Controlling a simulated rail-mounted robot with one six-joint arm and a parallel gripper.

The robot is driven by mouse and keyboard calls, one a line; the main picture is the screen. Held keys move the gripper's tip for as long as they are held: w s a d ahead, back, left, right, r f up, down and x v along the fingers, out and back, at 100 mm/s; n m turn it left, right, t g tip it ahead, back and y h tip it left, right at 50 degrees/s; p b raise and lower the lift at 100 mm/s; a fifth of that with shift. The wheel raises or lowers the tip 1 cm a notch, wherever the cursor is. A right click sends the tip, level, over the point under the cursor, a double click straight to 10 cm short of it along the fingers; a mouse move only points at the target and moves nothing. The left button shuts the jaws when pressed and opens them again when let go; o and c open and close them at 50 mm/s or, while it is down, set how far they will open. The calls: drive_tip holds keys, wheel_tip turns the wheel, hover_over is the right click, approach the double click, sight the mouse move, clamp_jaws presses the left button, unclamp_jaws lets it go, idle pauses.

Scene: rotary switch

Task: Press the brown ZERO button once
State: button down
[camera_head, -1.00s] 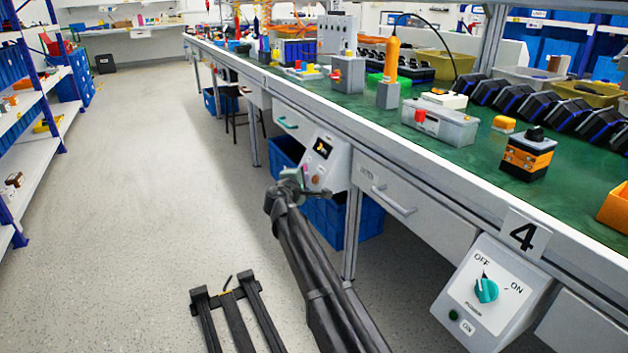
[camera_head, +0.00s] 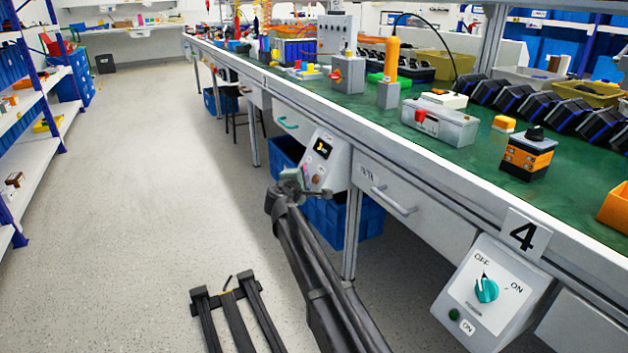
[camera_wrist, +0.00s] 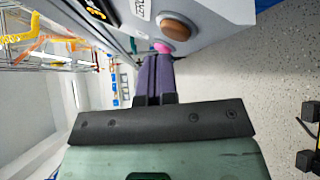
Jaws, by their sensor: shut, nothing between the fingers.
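The brown ZERO button (camera_wrist: 175,27) sits on the face of a grey control box in the wrist view, with lettering beside it. A pink button (camera_wrist: 161,47) is close by, at the tip of my fingers. In the head view the box (camera_head: 337,160) hangs under the bench edge with a dark display (camera_head: 322,149), and the brown button (camera_head: 316,180) shows small. My gripper (camera_wrist: 155,57) is shut and empty. Its fingertips point at the box near the pink button, off to one side of the brown one. I cannot tell whether they touch the pink button.
A drawer with a handle (camera_head: 394,203) is right of the box. A second box with a teal rotary knob (camera_head: 486,289) hangs farther right. Blue bins (camera_head: 345,216) stand under the bench. The floor aisle (camera_head: 160,180) at left is clear.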

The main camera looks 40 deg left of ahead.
drive_tip(key=shift+w+d+f, duration=0.15)
drive_tip(key=shift+w+f, duration=0.05)
drive_tip(key=shift+w, duration=0.1)
drive_tip(key=shift+w+d+f+b, duration=0.15)
drive_tip(key=shift+w+f+b, duration=0.05)
drive_tip(key=shift+w+b, duration=0.2)
idle(0.5)
drive_tip(key=shift+s, duration=0.1)
drive_tip(key=shift+s+a+r+p, duration=0.3)
drive_tip(key=shift+s+r+p, duration=0.15)
drive_tip(key=shift+s, duration=0.15)
drive_tip(key=shift+s, duration=0.1)
drive_tip(key=s, duration=0.1)
drive_tip(key=s+a+r+p, duration=0.2)
drive_tip(key=shift+s+r, duration=0.2)
drive_tip(key=shift+s, duration=0.2)
idle(0.8)
